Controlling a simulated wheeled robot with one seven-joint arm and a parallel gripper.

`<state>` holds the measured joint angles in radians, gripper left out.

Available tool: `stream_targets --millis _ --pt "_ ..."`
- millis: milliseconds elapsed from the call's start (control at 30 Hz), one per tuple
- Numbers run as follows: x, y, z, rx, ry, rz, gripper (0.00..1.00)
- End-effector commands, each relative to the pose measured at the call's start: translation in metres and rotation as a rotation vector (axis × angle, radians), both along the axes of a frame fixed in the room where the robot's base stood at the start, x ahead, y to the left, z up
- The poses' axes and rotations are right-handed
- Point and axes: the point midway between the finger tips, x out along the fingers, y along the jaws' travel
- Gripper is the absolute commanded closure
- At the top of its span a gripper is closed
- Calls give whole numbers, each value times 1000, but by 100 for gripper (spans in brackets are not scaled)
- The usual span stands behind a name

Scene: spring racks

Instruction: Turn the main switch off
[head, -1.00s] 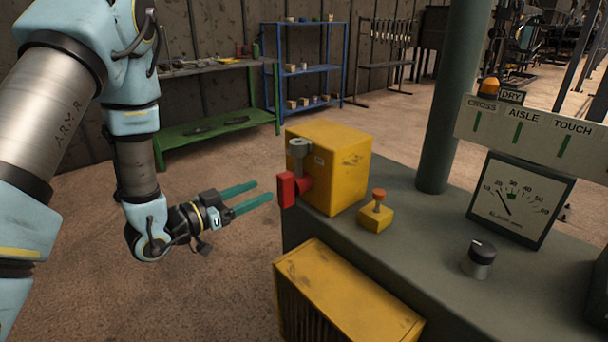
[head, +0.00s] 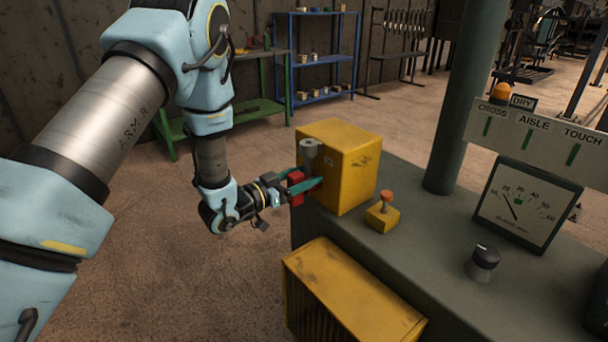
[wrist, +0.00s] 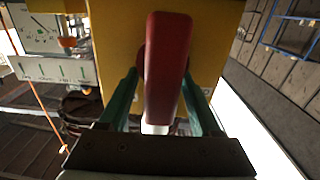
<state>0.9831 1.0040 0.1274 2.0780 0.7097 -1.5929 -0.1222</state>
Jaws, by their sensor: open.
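The main switch is a yellow box (head: 352,170) on the grey cabinet top, with a red handle (head: 296,187) on its left face. My gripper (head: 305,182) is at that handle, its green fingers reaching to the box. In the wrist view the red handle (wrist: 166,70) stands between the two green fingers (wrist: 163,100), one on each side. The fingers are apart, with a gap visible beside the handle. The yellow box face (wrist: 215,45) fills the background behind the handle.
An orange-topped push button (head: 384,211) on a yellow base, a black knob (head: 483,262) and a dial meter (head: 524,205) are on the grey cabinet (head: 440,235). A green post (head: 462,100) rises behind them. A yellow vented box (head: 350,295) juts from the cabinet's front.

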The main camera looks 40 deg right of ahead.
Motion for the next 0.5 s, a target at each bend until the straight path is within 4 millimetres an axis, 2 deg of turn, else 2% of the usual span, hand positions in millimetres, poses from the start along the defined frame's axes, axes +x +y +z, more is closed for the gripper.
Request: stream_targets --millis 167,500 --pt "0 0 0 0 0 0 35" --pt "0 0 0 0 0 0 73"
